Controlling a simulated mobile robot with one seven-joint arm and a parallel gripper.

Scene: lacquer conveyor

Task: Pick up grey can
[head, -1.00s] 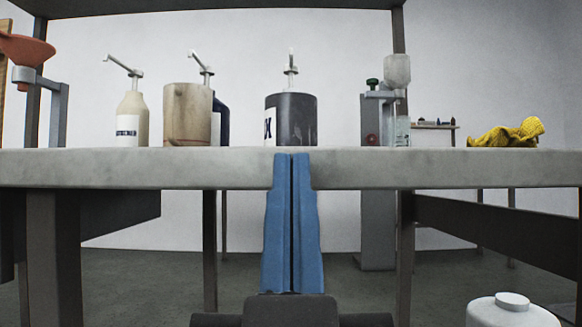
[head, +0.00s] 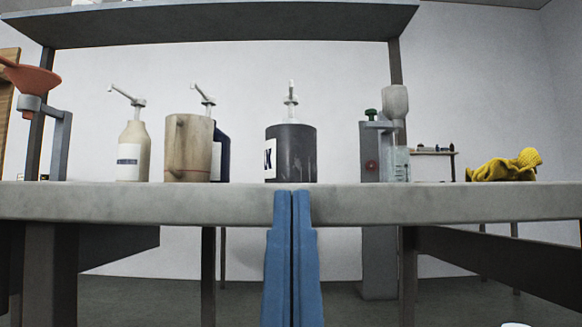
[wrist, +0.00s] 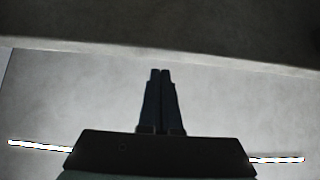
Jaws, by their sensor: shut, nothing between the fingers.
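A dark grey can (head: 298,156) with a white pump top and a white label on its left side stands upright on the bench in the head view, near the middle. My gripper (head: 292,193) shows as two blue fingers pressed together, pointing up in front of the bench's front edge. The tips appear just below the can in the picture, with nothing between them. In the wrist view the shut fingers (wrist: 160,72) point at plain grey surfaces, and the can does not show there.
On the bench (head: 130,203), left of the can, stand a beige can (head: 187,150), a cream pump bottle (head: 132,153) and an orange funnel (head: 30,79) on a stand. A grey device (head: 371,155) and a yellow cloth (head: 505,168) are right. A shelf (head: 220,22) hangs above.

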